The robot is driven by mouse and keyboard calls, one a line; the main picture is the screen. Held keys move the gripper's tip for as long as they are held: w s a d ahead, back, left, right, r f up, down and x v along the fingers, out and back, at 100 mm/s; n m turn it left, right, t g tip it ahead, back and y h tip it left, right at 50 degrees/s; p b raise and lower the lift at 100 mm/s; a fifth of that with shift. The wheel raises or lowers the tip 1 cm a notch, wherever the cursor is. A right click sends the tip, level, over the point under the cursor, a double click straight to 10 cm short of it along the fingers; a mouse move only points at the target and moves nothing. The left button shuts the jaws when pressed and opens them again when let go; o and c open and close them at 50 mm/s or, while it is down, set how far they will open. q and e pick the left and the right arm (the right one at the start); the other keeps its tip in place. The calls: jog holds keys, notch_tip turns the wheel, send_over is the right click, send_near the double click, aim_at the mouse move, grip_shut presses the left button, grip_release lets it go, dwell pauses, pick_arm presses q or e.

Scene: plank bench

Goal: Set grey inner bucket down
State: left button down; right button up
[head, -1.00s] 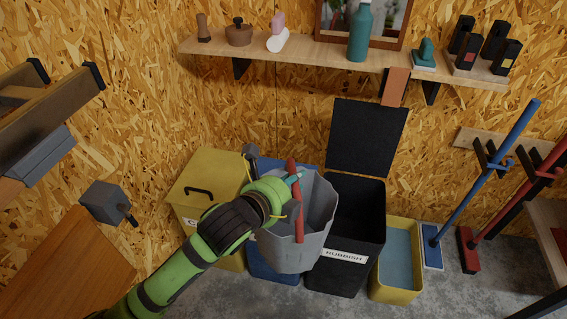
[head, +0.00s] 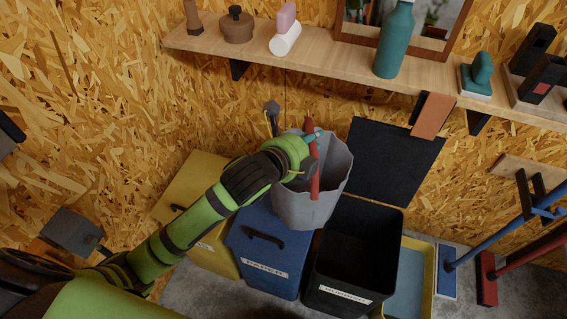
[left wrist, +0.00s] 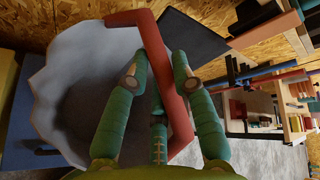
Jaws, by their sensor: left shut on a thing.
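The grey inner bucket (head: 313,204) hangs from its red handle (head: 314,170), held by my left gripper (head: 312,150). In the left wrist view the gripper's green fingers (left wrist: 158,80) are closed about the red handle (left wrist: 160,60), with the grey bucket (left wrist: 75,95) beside them. The bucket is raised, overlapping the back of the blue bin and the black bin in the head view. The black bin (head: 347,275) stands open and looks empty, its lid (head: 390,162) raised against the wall. My right gripper does not show.
The blue lidded bin (head: 262,262) and yellow lidded bin (head: 195,185) stand left of the black bin. A yellow tray (head: 427,262), a blue broom (head: 447,270) and a red broom (head: 487,280) are to the right. A wooden shelf (head: 310,62) with a green bottle (head: 394,40) is above.

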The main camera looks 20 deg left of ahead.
pick_arm(q)
jog(key=w+a+f, duration=0.4)
jog(key=a+f, duration=0.4)
jog(key=f, duration=0.1)
jog(key=shift+f+p, duration=0.15)
jog(key=shift+p, duration=0.15)
jog(key=shift+f, duration=0.1)
jog(key=c, duration=1)
grip_release()
jog(key=shift+c, duration=0.2)
jog(key=v, duration=1.2)
